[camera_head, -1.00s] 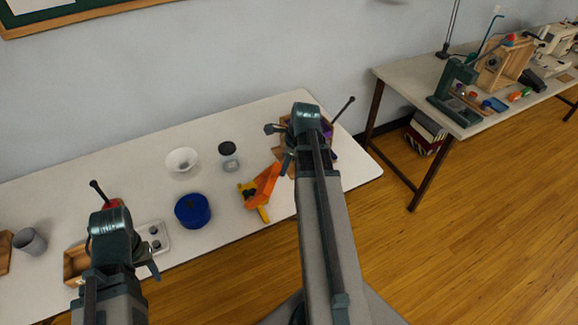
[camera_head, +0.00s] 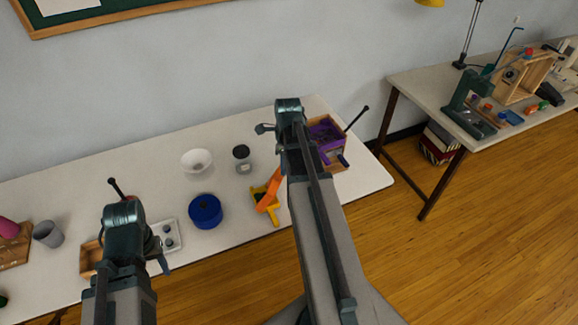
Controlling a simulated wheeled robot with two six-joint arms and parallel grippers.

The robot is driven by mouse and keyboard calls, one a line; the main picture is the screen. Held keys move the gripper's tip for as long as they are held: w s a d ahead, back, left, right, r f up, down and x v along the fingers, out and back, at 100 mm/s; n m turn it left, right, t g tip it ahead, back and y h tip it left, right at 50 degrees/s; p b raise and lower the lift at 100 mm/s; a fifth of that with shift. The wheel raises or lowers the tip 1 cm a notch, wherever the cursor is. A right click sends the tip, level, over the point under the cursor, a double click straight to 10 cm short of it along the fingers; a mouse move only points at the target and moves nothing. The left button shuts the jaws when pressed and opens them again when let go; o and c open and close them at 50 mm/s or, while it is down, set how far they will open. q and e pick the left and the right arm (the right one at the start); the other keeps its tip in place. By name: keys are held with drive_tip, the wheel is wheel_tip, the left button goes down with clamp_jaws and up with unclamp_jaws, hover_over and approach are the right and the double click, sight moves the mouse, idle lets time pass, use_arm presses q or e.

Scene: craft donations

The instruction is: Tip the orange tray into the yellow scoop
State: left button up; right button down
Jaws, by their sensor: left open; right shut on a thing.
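The orange tray (camera_head: 269,190) is steeply tilted over the yellow scoop (camera_head: 274,211), its low end at the scoop. My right gripper (camera_head: 284,174) is shut on the tray at its upper right side; the arm hides part of the grip. The yellow scoop lies on the white table with its handle toward the front edge. Dark contents in the scoop are too small to make out surely. My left gripper (camera_head: 160,262) is open and empty at the table's front left, near a white tray with round dark items.
A blue round container (camera_head: 206,211), a white bowl (camera_head: 197,161) and a jar (camera_head: 242,158) stand left of the scoop. A wooden box with purple things (camera_head: 327,133) is behind my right arm. A grey cup (camera_head: 48,234) stands at the left.

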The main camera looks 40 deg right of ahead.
drive_tip(key=shift+w+a+r+g+h+p, duration=0.3)
drive_tip(key=shift+w+a, duration=0.15)
drive_tip(key=shift+w, duration=0.25)
drive_tip(key=shift+w+a+r+g+h+p, duration=0.2)
drive_tip(key=shift+w+a+r+g, duration=0.15)
drive_tip(key=shift+w, duration=0.3)
drive_tip(key=w+a+g+h+b, duration=0.2)
drive_tip(key=w+a+g+b, duration=0.1)
drive_tip(key=w+a, duration=0.3)
drive_tip(key=shift+w+f+g+h, duration=0.2)
drive_tip(key=shift+w+g+h, duration=0.35)
drive_tip(key=shift+w, duration=0.8)
drive_tip(key=shift+r, duration=0.15)
idle(1.1)
